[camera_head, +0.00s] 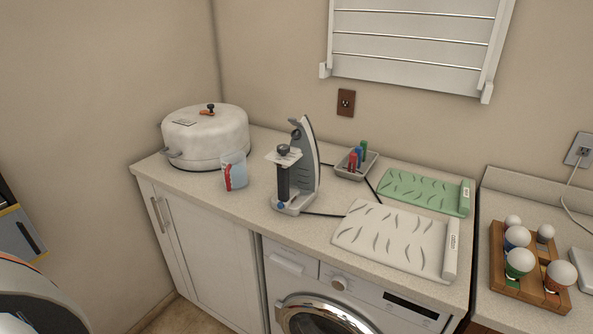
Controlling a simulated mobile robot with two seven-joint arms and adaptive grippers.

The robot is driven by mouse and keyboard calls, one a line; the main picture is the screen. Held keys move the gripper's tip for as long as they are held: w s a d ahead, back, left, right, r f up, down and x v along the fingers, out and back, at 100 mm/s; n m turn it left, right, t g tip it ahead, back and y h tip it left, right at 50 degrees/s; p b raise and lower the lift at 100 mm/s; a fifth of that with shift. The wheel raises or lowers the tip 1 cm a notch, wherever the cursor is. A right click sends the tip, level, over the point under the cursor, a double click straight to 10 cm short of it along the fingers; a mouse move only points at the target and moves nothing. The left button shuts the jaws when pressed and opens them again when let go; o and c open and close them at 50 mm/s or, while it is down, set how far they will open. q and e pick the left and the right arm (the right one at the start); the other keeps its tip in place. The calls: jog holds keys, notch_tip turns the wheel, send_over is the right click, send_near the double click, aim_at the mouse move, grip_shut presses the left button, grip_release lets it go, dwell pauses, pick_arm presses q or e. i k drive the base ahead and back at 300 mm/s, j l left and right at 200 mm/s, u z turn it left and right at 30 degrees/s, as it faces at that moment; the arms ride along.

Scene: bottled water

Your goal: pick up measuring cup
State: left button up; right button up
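The measuring cup (235,171) is a clear, pale blue cup with a red marking on its side. It stands upright on the speckled counter (216,197), close to the front right of a large white lidded pot (205,137). Nothing holds it, and its front and rim are unobstructed. Neither of my grippers is in view.
Right of the cup stands a grey device (303,165) with a black handle. Behind it is a tray (356,164) with coloured items. A green mat (425,193) and a white mat (390,236) lie further right. The counter in front of the cup is clear.

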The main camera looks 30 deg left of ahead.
aim_at(233, 165)
jog(key=u, duration=1.25)
jog(key=i+j, duration=0.1)
jog(key=j, duration=0.25)
jog(key=i+j, duration=0.1)
jog(key=j, duration=0.2)
jog(key=i+j, duration=0.15)
jog(key=j, duration=0.2)
jog(key=i+j, duration=0.1)
jog(key=j, duration=0.2)
jog(key=j+z, duration=0.25)
jog(key=z, duration=0.25)
jog(key=i+j+z, duration=0.1)
jog(key=j+z, duration=0.15)
jog(key=z, duration=0.25)
